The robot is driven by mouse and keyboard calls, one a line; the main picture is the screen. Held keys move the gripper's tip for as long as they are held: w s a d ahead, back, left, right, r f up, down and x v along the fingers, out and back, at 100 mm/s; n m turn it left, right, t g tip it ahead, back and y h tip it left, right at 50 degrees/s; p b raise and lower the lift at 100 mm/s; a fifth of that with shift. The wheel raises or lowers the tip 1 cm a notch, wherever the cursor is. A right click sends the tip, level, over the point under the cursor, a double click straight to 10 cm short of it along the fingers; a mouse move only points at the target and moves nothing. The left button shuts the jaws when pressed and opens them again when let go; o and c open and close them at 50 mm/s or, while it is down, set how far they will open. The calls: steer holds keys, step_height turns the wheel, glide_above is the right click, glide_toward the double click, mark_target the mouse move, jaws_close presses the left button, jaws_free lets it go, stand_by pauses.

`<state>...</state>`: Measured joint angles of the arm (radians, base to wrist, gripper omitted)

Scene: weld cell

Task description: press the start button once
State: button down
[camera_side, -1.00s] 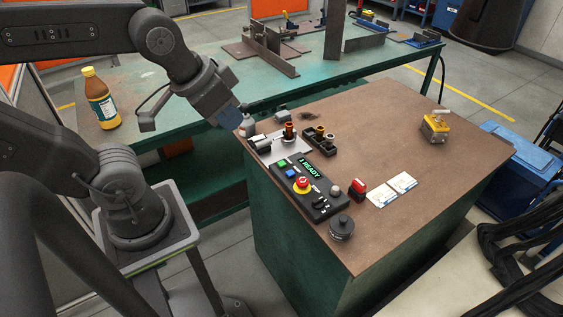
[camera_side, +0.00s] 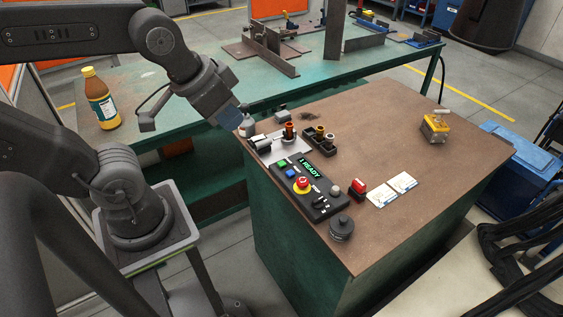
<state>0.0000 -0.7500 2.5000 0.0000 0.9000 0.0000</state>
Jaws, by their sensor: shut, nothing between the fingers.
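The black control panel (camera_side: 322,203) lies on the brown bench top. It carries a green button (camera_side: 283,164), a blue button (camera_side: 291,174), a red mushroom button (camera_side: 303,182) on a yellow ring, and a green lit display reading "1 READY" (camera_side: 310,168). No label on the green button is readable, so I cannot confirm from print that it is the start button. My gripper (camera_side: 247,129) is shut and empty, up and left of the panel near the bench's left edge. It is apart from the buttons, and its fingertips are small in this view.
A metal plate with a torch-like part (camera_side: 289,131) and a dark holder with several nozzles (camera_side: 320,141) stand behind the panel. A red block (camera_side: 357,188), white cards (camera_side: 391,190) and a dark round knob (camera_side: 342,228) are beside it. The bench's right side is mostly clear.

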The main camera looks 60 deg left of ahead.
stand_by(0.4)
steer(key=m+t+y, duration=0.1)
steer(key=m+t, duration=0.3)
steer(key=m, duration=0.4)
glide_above(282, 164)
step_height(282, 164, down, 18)
steer(key=shift+r, duration=0.25)
steer(key=shift+f, duration=4.4)
steer(key=shift+f, duration=0.1)
steer(key=shift+f, duration=0.3)
